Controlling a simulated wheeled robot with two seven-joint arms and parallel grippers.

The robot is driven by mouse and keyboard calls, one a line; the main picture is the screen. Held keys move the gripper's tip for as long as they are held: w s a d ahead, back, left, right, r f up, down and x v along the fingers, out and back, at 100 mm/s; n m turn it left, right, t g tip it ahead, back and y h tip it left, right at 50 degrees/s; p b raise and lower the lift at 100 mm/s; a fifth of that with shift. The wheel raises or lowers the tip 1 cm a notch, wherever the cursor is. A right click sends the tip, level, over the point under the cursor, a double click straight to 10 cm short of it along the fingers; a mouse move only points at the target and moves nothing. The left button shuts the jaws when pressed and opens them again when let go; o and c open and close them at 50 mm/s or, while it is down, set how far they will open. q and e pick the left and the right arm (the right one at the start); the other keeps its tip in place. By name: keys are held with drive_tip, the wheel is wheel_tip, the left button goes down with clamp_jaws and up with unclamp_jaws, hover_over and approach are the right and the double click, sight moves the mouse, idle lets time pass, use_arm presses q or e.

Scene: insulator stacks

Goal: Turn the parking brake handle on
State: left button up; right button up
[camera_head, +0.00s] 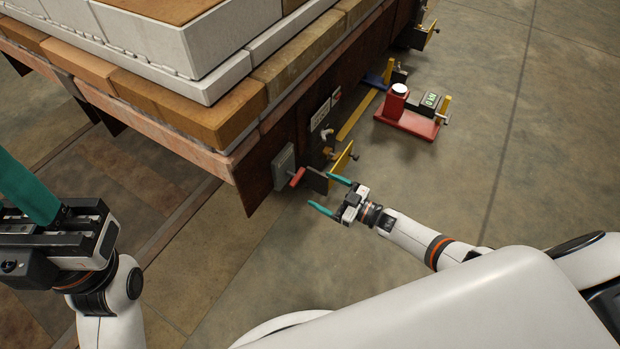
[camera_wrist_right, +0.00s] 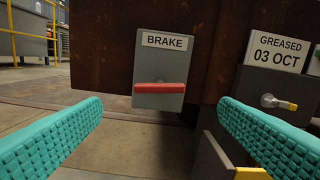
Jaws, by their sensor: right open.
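The brake handle (camera_wrist_right: 160,88) is a red bar lying level across a grey box (camera_wrist_right: 161,65) labelled BRAKE, ahead of the gripper in the right wrist view. In the head view the red handle (camera_head: 297,177) sticks out from the grey box (camera_head: 284,170) on the cart's side. My right gripper (camera_head: 325,195) is open and empty, its teal fingers spread and pointing at the cart, apart from the handle. In the wrist view its fingers (camera_wrist_right: 158,135) flank the handle left and right. My left gripper (camera_head: 25,195) is at the left edge, only partly in view.
The cart (camera_head: 225,165) carries stacked orange bricks and white blocks. A yellow-edged bracket (camera_head: 342,160) juts out close to the right gripper. A sign reading GREASED 03 OCT (camera_wrist_right: 279,52) sits right of the brake box. A red jack-like device (camera_head: 405,120) stands on the floor behind.

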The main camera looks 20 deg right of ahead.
drive_tip(key=shift+v, duration=1.45)
drive_tip(key=shift+a, duration=0.1)
